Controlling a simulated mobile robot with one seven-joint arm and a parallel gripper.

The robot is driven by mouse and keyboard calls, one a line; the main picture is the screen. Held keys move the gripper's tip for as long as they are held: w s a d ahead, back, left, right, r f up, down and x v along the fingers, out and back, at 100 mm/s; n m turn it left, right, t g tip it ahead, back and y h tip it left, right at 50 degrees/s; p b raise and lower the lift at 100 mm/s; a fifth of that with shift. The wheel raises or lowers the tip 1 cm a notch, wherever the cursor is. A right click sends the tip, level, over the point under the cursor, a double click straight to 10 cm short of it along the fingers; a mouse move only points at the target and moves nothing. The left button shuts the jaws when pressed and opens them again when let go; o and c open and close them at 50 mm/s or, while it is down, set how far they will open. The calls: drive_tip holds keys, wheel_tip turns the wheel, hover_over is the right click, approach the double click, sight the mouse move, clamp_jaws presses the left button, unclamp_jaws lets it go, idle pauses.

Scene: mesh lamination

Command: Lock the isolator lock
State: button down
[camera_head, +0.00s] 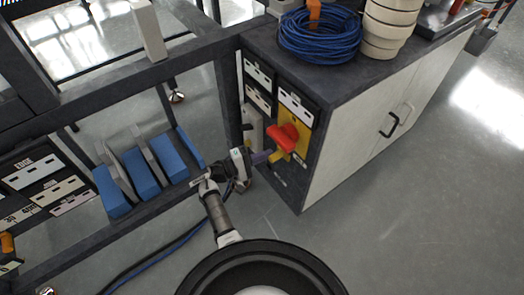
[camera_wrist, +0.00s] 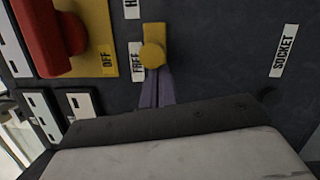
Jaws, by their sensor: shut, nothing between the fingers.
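The isolator is a red rotary knob (camera_head: 283,138) on a yellow plate (camera_head: 304,141) on the dark cabinet end. In the wrist view the red knob (camera_wrist: 48,38) is at upper left, and the plate (camera_wrist: 98,40) reads OFF. The isolator lock is a small yellow piece with a round boss (camera_wrist: 152,52), beside a FREE label (camera_wrist: 137,62) and a partly cut-off label starting with H. My gripper (camera_head: 267,156) has purple fingers, shut and empty. Its fingertips (camera_wrist: 157,72) are right at the lock's boss; I cannot tell whether they touch.
A SOCKET label (camera_wrist: 284,50) is on the panel at right in the wrist view. A coil of blue cable (camera_head: 318,38) and stacked cream rings (camera_head: 390,25) stand on the cabinet top. A frame with blue blocks (camera_head: 140,172) is at left. Open floor lies at right.

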sight(287, 159)
drive_tip(key=s+d+p, duration=0.1)
drive_tip(key=s, duration=0.1)
drive_tip(key=s+d+p, duration=0.1)
drive_tip(key=shift+s+d+r, duration=0.2)
drive_tip(key=shift+s+d, duration=0.2)
drive_tip(key=shift+s+d+f, duration=0.2)
drive_tip(key=shift+s, duration=0.05)
